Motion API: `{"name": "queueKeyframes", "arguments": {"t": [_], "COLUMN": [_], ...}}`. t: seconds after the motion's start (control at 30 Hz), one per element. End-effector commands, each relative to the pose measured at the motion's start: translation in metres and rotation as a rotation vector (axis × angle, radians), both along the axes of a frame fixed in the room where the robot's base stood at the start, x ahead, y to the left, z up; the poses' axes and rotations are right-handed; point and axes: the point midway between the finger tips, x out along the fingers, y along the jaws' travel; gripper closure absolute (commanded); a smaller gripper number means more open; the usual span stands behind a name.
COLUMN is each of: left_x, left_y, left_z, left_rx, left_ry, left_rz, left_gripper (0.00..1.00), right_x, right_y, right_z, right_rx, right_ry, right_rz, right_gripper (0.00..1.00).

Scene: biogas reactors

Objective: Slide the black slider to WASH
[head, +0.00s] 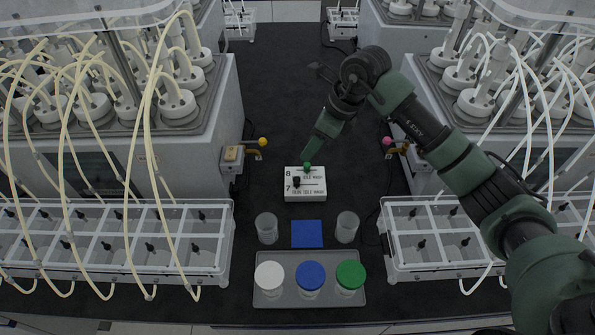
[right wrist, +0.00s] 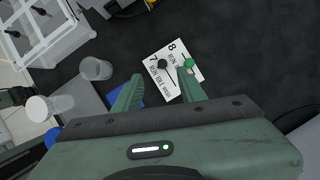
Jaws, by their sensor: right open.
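The white slider box (head: 314,195) stands on the dark bench, with rows marked 8 and 7 and the words RUN, IDLE and WASH. The black slider (head: 296,181) is in row 7, at the RUN end on the left. A green slider (head: 307,167) sits in row 8 behind it. My right gripper (head: 311,157) is above the box, close to the green slider in the head view. In the right wrist view its fingers (right wrist: 158,97) are apart and empty, with the black slider (right wrist: 163,64) and green slider (right wrist: 188,63) beyond them. My left gripper is not in view.
Two clear cups (head: 267,228) flank a blue square (head: 307,234) in front of the box. A grey tray (head: 310,323) holds white, blue and green-lidded jars. Valves with a yellow knob (head: 263,142) and a pink knob (head: 387,140) stick out from the reactors either side.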

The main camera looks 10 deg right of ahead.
Motion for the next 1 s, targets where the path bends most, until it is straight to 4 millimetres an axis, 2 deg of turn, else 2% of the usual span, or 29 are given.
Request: {"name": "queueKeyframes", "arguments": {"t": [0.03,0.2,0.43,0.67,1.0], "left_x": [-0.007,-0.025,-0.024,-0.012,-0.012], "left_y": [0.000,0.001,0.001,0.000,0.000], "left_z": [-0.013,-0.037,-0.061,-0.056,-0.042], "left_rx": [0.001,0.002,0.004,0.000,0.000], "left_ry": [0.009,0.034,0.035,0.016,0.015], "left_rz": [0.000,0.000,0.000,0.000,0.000], "left_gripper": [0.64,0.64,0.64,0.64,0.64], "right_x": [0.000,0.000,0.000,0.002,0.013], "right_y": [0.000,0.000,0.000,0.005,0.022], "right_z": [-0.013,-0.036,-0.059,-0.070,-0.118], "right_rx": [0.000,0.001,0.001,0.004,0.003], "right_ry": [0.000,-0.001,-0.001,0.003,0.003], "right_rz": [0.000,0.000,0.000,0.000,0.000], "right_gripper": [0.59,0.59,0.59,0.59,0.59]}}
